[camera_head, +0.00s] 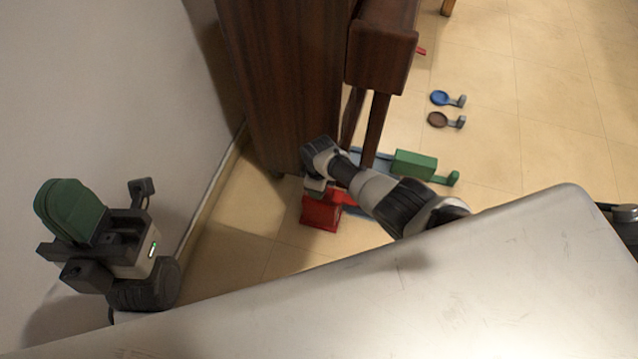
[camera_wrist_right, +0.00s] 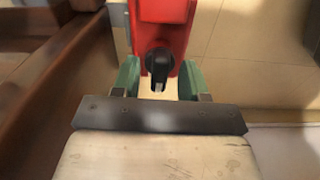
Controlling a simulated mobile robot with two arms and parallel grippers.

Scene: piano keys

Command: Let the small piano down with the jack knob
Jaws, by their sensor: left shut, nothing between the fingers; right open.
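The small piano (camera_head: 275,80) is dark brown wood and stands by the wall at the top middle of the head view. A red jack (camera_head: 320,214) is on the floor by its near end; its red body also fills the top of the right wrist view (camera_wrist_right: 165,12). The black jack knob (camera_wrist_right: 159,63) sits between the green fingers of my right gripper (camera_wrist_right: 159,82), which is open around it; I cannot tell if they touch it. My left gripper (camera_head: 70,212) has green fingers, is shut and empty, and is raised near the wall at the left.
A green jack (camera_head: 414,164) is on the floor to the right of a piano leg (camera_head: 376,130). A blue round-ended piece (camera_head: 440,98) and a brown one (camera_head: 437,119) lie farther off. The tiled floor (camera_head: 540,110) is clear at the right. The wall (camera_head: 110,90) bounds the left.

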